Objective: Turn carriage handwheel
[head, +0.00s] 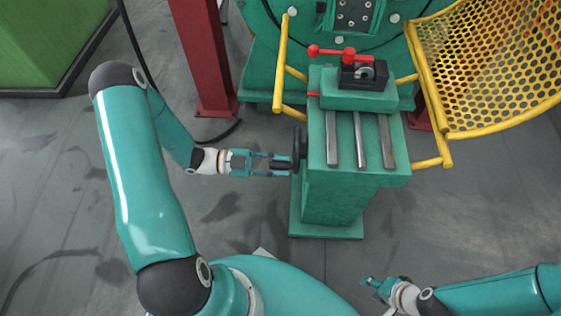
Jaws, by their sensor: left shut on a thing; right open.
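The carriage handwheel (299,149) is a dark wheel seen nearly edge-on at the left side of the green carriage stand (340,205). My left gripper (283,165) reaches in from the left and is shut on the handwheel at its near left side. The fingers partly hide what they grip, so the exact contact is hard to see. My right gripper (372,285) is open and empty, low in front of the stand at the bottom right, well apart from it.
Metal rails (360,140) and a clamp with a red lever (330,52) top the stand. A yellow tube frame (280,70) and yellow perforated guard (500,70) flank it. A red post (203,60) stands behind my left arm. The floor left of the stand is clear.

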